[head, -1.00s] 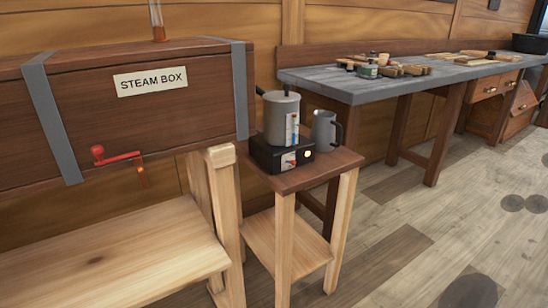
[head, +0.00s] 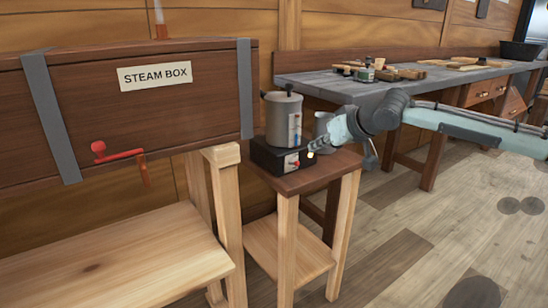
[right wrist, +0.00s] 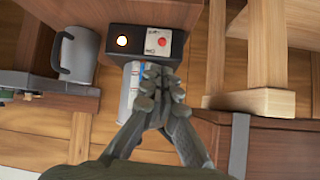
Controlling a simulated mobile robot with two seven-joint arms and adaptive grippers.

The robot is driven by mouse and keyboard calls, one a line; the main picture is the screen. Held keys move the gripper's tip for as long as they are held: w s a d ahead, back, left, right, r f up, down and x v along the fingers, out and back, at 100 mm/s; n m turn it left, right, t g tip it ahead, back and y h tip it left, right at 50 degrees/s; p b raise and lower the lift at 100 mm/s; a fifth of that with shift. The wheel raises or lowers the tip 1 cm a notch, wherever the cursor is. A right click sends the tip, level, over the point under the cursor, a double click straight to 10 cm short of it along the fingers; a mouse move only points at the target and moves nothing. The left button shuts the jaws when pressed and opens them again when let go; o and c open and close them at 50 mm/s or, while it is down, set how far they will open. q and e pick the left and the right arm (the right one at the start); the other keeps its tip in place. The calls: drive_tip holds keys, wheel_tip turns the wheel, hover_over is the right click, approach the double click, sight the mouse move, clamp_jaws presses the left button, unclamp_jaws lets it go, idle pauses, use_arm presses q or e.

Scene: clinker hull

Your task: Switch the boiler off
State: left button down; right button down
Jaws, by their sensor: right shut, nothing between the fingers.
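The boiler is a grey lidded pot (head: 283,122) with a sight gauge, standing on a black base (head: 268,156) on a small wooden table. The base front has a pale plate with a red switch (head: 291,161) and a lit yellowish lamp (head: 310,155). In the right wrist view, the red switch (right wrist: 163,42) and the glowing lamp (right wrist: 122,41) show clearly on the base. My right gripper (head: 314,142) is shut and empty, close to the pot and base in the head view. In the wrist view its fingertips (right wrist: 163,82) are apart from the switch in the picture. My left gripper is not in view.
A grey mug (head: 322,122) stands beside the boiler, partly behind my right arm. The steam box (head: 200,110) with a red valve handle (head: 118,156) is to the left. A workbench (head: 330,86) with small items runs along the wall. Open floor lies at the right.

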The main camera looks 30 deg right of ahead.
sight(293, 164)
drive_tip(key=shift+r, duration=0.15)
drive_tip(key=x, duration=0.9)
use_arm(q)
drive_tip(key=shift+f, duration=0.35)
use_arm(e)
drive_tip(key=shift+w+f, duration=0.3)
drive_tip(key=shift+w, duration=0.1)
drive_tip(key=shift+f, duration=0.1)
